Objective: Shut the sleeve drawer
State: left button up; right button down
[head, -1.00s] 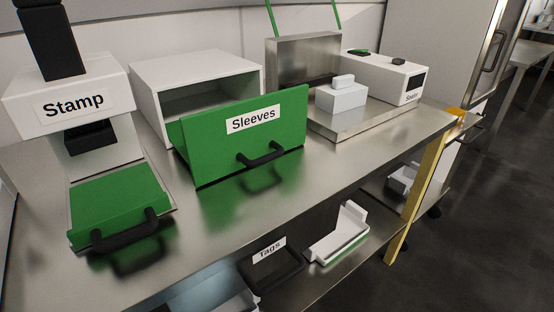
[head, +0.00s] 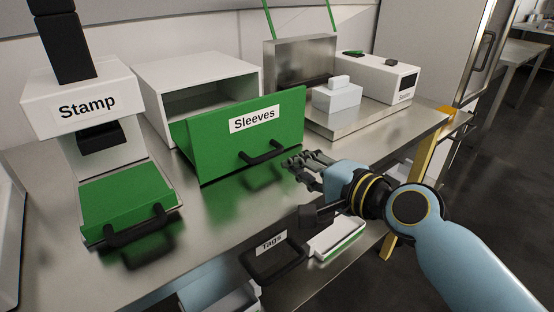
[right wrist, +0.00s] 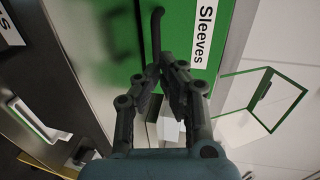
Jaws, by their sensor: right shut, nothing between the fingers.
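The sleeve drawer is a green-fronted box labelled "Sleeves" (head: 215,140), standing pulled out of its white housing (head: 195,72) on the steel counter. Its black handle (head: 263,153) is low on the front. My right gripper (head: 292,162) is in front of the drawer's lower right part, just right of the handle, with its fingers shut and empty. In the right wrist view the fingers (right wrist: 168,72) point at the green front (right wrist: 185,40), close to one end of the handle (right wrist: 154,35). I cannot tell whether they touch it. My left gripper is not in view.
A stamp press (head: 75,104) with a green plate and black handle stands left of the drawer. A metal stand (head: 345,126) with white blocks and a white device (head: 378,80) are to the right. A "Tags" bin (head: 272,268) is below the counter.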

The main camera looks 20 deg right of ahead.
aim_at(268, 154)
jog(key=x, duration=0.5)
jog(key=shift+w+a+f+b, duration=0.1)
jog(key=shift+w+f+b, duration=0.05)
jog(key=shift+w+b, duration=0.2)
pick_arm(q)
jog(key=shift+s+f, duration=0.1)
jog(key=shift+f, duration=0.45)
pick_arm(e)
jog(key=shift+w+a, duration=0.15)
jog(key=shift+w, duration=0.15)
jog(key=shift+w, duration=0.1)
